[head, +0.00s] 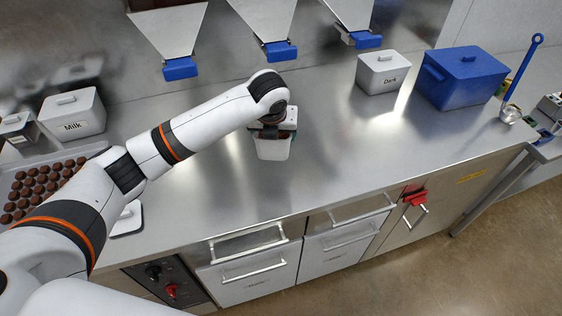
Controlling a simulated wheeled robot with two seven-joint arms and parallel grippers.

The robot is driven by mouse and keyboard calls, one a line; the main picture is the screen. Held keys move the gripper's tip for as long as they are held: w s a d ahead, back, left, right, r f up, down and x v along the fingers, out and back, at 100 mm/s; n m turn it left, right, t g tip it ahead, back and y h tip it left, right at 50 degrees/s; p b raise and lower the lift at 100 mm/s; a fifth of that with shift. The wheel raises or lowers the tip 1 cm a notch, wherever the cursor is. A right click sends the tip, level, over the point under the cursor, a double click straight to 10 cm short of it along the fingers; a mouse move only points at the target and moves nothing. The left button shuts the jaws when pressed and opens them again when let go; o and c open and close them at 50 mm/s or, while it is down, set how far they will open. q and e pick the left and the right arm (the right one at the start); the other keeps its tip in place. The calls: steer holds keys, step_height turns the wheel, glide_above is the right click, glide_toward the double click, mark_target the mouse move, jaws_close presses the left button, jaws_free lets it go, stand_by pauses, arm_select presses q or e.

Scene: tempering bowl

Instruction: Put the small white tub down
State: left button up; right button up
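The small white tub (273,150) is in the middle of the head view, over the steel counter. My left gripper (273,132) comes down on it from above and is shut on its upper part. Something dark shows at the tub's top. The fingertips are mostly hidden by the wrist and the tub. I cannot tell whether the tub's base touches the counter (350,150). My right gripper is not in view.
A white "Dark" box (383,73) and a blue lidded box (462,82) stand at the back right. A "Milk" box (73,115) and a tray of chocolates (92,150) are at left. Blue-tipped chutes (279,50) hang behind. The counter around the tub is clear.

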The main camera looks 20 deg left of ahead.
arm_select(q)
steer(key=f, duration=0.2)
steer(key=d+f+p, duration=0.1)
steer(key=f, duration=0.1)
steer(key=shift+d+f, duration=0.2)
steer(key=shift+f, duration=0.2)
steer(key=shift+w+f, duration=0.1)
steer(key=shift+f, duration=0.25)
steer(key=shift+a+f, duration=0.2)
steer(key=shift+f, duration=0.15)
step_height(320, 180, down, 3)
steer(key=shift+f+p, duration=0.15)
steer(key=shift+p, duration=0.35)
steer(key=shift+f, duration=0.1)
steer(key=o, duration=1)
steer(key=shift+o, duration=1.3)
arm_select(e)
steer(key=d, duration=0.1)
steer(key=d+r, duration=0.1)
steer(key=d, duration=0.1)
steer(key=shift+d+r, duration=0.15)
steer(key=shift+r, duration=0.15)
